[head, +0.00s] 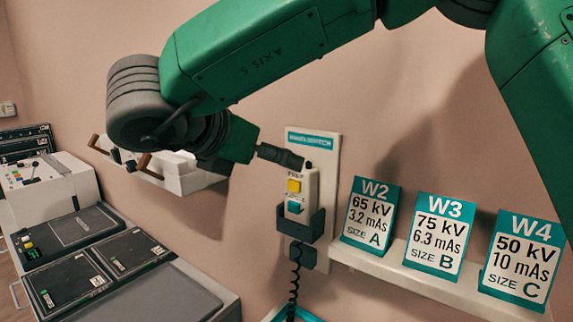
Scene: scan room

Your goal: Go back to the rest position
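A green arm with dark grey joints, seemingly my right, comes in from the right, crosses the top of the head view and bends back at a grey joint on the left. Its gripper (291,159) is a small dark tip pointing right, at the top of a pale handset (295,205). I cannot tell whether it touches the handset, or whether its fingers are open or shut. The handset has a yellow button (294,186) and a teal button (294,207) and sits in a dark cradle (300,226) on the wall. My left gripper is not in view.
A shelf (400,275) at right bears cards W2 (369,215), W3 (440,235) and W4 (523,260). A white unit with brown handles (182,175) is behind the wrist. A console (130,265) fills the lower left. A coiled cord (294,285) hangs below the cradle.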

